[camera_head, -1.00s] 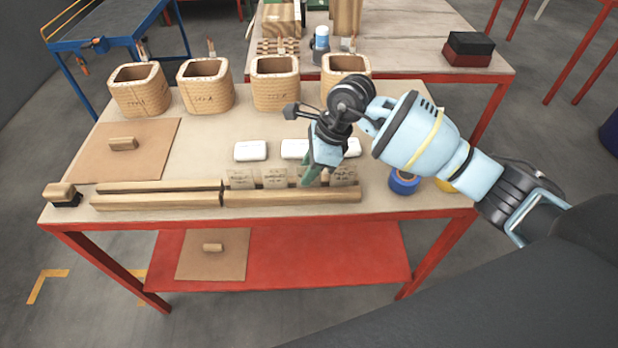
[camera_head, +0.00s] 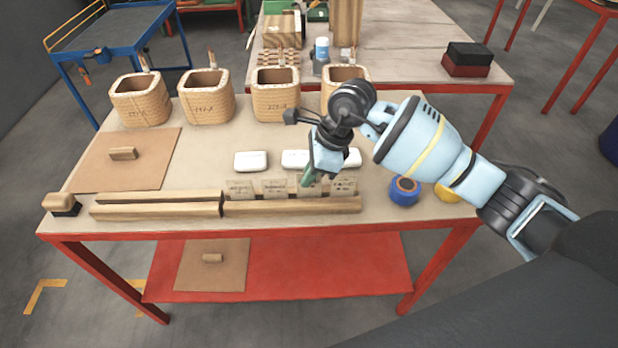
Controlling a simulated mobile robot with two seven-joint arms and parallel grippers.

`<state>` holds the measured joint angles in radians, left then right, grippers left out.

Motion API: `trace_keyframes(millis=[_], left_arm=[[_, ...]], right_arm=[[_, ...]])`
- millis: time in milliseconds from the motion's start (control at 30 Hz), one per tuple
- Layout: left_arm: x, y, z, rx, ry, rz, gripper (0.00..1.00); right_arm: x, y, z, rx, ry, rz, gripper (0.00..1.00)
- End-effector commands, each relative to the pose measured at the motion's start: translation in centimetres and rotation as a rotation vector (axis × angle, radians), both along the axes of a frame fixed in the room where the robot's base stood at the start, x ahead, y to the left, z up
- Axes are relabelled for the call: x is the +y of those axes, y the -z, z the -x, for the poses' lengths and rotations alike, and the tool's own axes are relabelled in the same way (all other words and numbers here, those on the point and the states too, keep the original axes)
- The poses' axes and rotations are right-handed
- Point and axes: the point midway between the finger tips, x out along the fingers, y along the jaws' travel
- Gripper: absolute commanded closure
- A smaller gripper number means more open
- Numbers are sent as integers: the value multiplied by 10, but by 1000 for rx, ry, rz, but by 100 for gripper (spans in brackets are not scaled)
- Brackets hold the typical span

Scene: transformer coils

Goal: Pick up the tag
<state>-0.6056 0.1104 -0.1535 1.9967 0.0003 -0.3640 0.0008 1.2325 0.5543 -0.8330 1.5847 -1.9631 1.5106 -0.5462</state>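Several small paper-coloured tags with dark writing stand in a row along the wooden rail (camera_head: 290,206) at the table's front: one at the left (camera_head: 239,189), one beside it (camera_head: 274,187), a third one (camera_head: 318,190), and one at the right (camera_head: 344,186). My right gripper (camera_head: 308,180) points down at the third tag, and its green fingertips cover part of it. Whether the fingers touch or grasp that tag cannot be told. My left gripper is not in view.
Several wooden coil boxes (camera_head: 141,101) stand along the back. White blocks (camera_head: 251,161) lie behind the tags. A blue tape roll (camera_head: 404,191) and a yellow one (camera_head: 446,193) are at the right. A brown board (camera_head: 120,172) lies at the left.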

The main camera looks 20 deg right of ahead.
Motion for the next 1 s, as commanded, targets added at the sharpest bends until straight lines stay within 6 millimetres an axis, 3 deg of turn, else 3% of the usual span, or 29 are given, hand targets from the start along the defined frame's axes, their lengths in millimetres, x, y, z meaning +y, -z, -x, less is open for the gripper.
trace_keyframes(millis=[167,467,800,1000], left_arm=[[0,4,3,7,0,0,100],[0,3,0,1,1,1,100],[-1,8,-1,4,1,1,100],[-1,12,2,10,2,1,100]], right_arm=[[-1,-25,0,-2,0,1,100],[-12,-26,47,1,-1,2,100],[-28,-31,114,1,-1,3,100],[-34,-34,141,3,0,1,100]])
